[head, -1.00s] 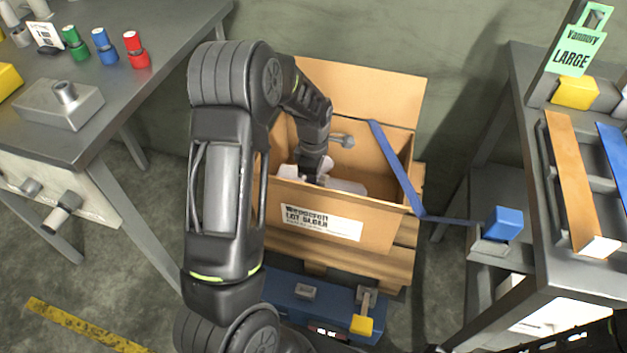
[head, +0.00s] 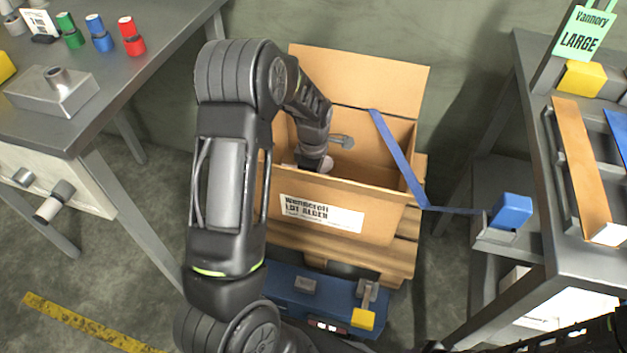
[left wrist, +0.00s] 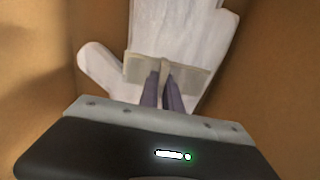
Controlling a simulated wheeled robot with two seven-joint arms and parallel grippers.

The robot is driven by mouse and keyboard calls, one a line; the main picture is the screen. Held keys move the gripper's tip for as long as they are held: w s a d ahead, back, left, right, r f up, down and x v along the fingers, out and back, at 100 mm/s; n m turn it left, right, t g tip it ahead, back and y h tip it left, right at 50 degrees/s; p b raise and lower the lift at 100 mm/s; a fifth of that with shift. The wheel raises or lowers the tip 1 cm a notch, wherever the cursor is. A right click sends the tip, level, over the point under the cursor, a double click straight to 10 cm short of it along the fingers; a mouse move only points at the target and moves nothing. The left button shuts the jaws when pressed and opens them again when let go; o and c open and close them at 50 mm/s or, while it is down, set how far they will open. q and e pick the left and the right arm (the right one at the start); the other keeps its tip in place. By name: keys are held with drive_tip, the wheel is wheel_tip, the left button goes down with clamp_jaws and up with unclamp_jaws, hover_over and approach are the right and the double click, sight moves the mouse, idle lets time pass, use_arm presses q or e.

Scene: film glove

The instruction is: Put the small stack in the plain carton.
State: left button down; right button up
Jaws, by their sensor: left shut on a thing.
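The carton (head: 385,215) is brown cardboard with a white label on its front; it stands open on a pallet. My left arm reaches down into it, and the left gripper is mostly hidden behind the front wall in the head view. In the left wrist view, my left gripper (left wrist: 163,72) is shut on the band of a small stack of white gloves (left wrist: 178,30). The stack is inside the carton, between brown walls; I cannot tell whether it touches the floor. In the head view only a little white shows beside the gripper. My right gripper is not in view.
A blue strap (head: 398,160) hangs over the carton's right side towards a blue block (head: 511,211). A blue case (head: 285,290) lies in front of the pallet (head: 370,262). Grey workbenches stand left (head: 110,100) and right (head: 555,270). The carton's back flap (head: 360,80) stands up.

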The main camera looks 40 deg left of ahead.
use_arm(q)
drive_tip(key=c, duration=1.5)
unclamp_jaws()
drive_tip(key=shift+r+p, duration=0.65)
drive_tip(key=shift+r, duration=3.25)
